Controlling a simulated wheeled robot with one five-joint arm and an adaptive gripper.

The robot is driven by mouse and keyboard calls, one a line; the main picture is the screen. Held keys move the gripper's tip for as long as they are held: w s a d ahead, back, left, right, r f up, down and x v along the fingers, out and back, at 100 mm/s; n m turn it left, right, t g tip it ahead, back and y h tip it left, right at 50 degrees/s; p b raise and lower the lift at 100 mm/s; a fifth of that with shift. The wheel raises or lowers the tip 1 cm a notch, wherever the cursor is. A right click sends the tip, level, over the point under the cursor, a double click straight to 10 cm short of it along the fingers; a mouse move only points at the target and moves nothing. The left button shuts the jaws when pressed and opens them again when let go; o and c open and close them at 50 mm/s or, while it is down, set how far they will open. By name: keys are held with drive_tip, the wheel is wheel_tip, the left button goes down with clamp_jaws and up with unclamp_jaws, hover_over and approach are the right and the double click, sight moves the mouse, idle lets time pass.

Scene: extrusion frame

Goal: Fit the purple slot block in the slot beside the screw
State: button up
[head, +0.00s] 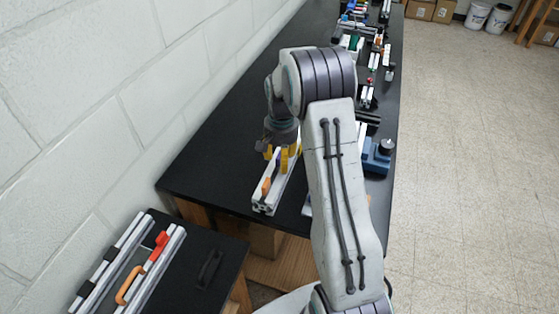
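My gripper (281,153) is low over a light aluminium extrusion (264,206) near the front end of the black table. Yellow parts show at its tip, close to the extrusion's top. I cannot tell whether its fingers are apart, shut or touching anything. I cannot make out the purple slot block or the screw; my arm and gripper cover part of the extrusion. A small orange piece (266,187) sits on the extrusion, in front of the gripper.
The black table (215,165) is bare left of the extrusion, up to the white block wall. A blue device (376,160) stands right of my arm. Several parts line the table's far end. A lower black table (205,245) holds rails with orange and red handles.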

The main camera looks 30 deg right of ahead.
clamp_jaws()
idle(0.5)
drive_tip(key=shift+r, duration=0.15)
drive_tip(key=shift+r, duration=0.55)
drive_tip(key=r, duration=0.2)
drive_tip(key=d+r+b, duration=0.1)
drive_tip(key=shift+w+r, duration=0.1)
drive_tip(key=shift+w, duration=0.15)
drive_tip(key=w+d+r+p, duration=0.1)
drive_tip(key=w+d+r, duration=0.3)
drive_tip(key=d, duration=0.5)
drive_tip(key=shift+w+r, duration=0.4)
drive_tip(key=shift+r, duration=0.8)
drive_tip(key=shift+d, duration=0.15)
